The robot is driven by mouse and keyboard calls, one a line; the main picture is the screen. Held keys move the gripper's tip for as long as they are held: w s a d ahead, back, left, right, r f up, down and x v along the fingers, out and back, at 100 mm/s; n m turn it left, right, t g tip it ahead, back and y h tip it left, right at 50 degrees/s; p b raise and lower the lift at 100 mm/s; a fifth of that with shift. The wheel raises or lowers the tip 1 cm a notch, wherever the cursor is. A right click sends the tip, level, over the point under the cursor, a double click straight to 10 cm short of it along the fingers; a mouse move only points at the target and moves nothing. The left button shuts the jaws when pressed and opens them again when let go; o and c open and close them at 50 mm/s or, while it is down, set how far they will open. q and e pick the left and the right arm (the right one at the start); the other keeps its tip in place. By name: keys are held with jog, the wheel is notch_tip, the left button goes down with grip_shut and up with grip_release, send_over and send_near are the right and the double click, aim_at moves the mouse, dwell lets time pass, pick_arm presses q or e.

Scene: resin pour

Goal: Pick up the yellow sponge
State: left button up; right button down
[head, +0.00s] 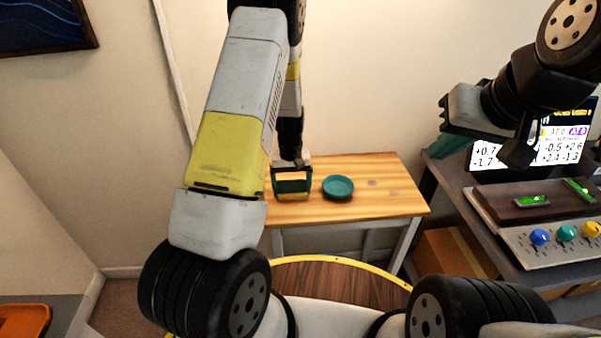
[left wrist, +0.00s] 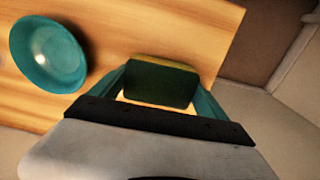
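The yellow sponge (head: 291,195) is at the left of the wooden table, with a dark green top face and a yellow edge. My left gripper (head: 291,188) points down at it, one teal finger on each side. In the left wrist view the sponge (left wrist: 158,84) fills the space between the fingers (left wrist: 158,92). I see no clear gap, but cannot tell whether they press on it, or whether it is off the table. My right gripper (head: 480,128) is raised at the right, away from the sponge; its finger opening is unclear.
A teal dish (head: 338,187) stands on the wooden table (head: 390,190) just right of the sponge; it also shows in the left wrist view (left wrist: 48,54). A desk at the right holds a screen (head: 560,145) and a panel with coloured knobs (head: 548,245). The table's right part is clear.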

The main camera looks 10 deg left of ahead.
aim_at(292, 187)
pick_arm(q)
jog(key=c, duration=0.8)
jog(key=shift+o, duration=0.2)
jog(key=shift+r, duration=0.55)
jog(key=r, duration=0.1)
jog(key=s+r, duration=0.1)
jog(key=shift+d+r, duration=0.15)
jog(key=shift+r, duration=0.15)
jog(key=s+d+r, duration=0.1)
jog(key=s+d, duration=0.3)
jog(key=s, duration=1)
jog(key=shift+s+r, duration=0.15)
jog(key=shift+s, duration=0.05)
